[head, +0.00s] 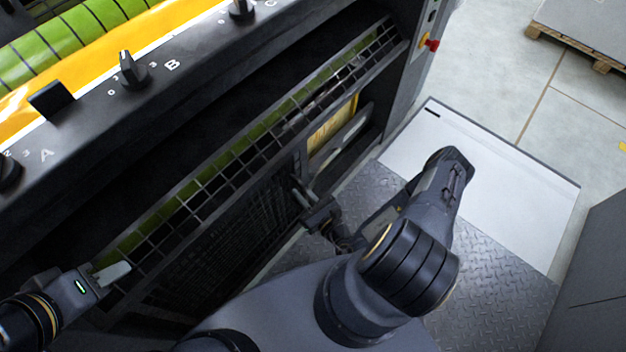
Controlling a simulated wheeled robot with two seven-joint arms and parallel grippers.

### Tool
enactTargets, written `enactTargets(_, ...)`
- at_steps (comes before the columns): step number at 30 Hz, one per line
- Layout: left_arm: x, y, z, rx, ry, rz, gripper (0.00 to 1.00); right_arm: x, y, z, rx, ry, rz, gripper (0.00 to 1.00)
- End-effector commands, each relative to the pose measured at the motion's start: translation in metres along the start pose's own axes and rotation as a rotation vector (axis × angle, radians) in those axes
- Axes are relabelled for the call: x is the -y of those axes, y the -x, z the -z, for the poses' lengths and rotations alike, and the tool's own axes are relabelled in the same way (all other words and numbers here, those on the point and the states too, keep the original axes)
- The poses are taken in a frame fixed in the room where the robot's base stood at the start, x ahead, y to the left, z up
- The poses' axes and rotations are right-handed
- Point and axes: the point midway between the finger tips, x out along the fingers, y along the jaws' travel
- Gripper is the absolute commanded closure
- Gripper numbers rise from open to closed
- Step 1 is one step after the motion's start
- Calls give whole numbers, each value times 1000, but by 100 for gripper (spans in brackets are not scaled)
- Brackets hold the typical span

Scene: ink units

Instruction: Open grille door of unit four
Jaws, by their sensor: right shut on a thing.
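The grille door (213,187) is a long dark mesh panel in a frame. It slants from lower left to upper right across the front of the unit, with a green roller showing behind its bars. My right gripper (301,193) is at the door's lower middle, shut on what looks like a part of the door; the exact grip spot is small and dark. My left gripper (114,272) is at the left end of the grille, its pale fingertips close to the bars. Whether they touch it, or are open, I cannot tell.
A black control ledge with knobs (133,72) and letters A and B runs above the grille. A yellow panel (335,130) shows in an opening at right. A red knob (430,43) is on the end post. Tread plate (489,290) and a pale platform (500,180) lie at right.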

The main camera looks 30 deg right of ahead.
Motion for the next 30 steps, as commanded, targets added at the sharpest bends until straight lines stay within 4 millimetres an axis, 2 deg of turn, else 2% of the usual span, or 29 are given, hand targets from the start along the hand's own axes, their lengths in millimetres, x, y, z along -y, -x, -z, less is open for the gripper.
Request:
enactTargets(6,-2,5,2,0,0,0,64,-18,4,-1,0,-2,-1,100)
enactTargets(18,-2,5,2,0,0,0,64,-20,4,0,1,0,-1,100)
enactTargets(19,-2,5,2,0,0,0,64,-20,4,0,1,0,0,84)
enactTargets(23,-2,5,2,0,0,0,64,-19,4,0,1,0,0,67)
enactTargets(30,-2,5,2,0,0,0,64,-19,4,0,1,0,0,67)
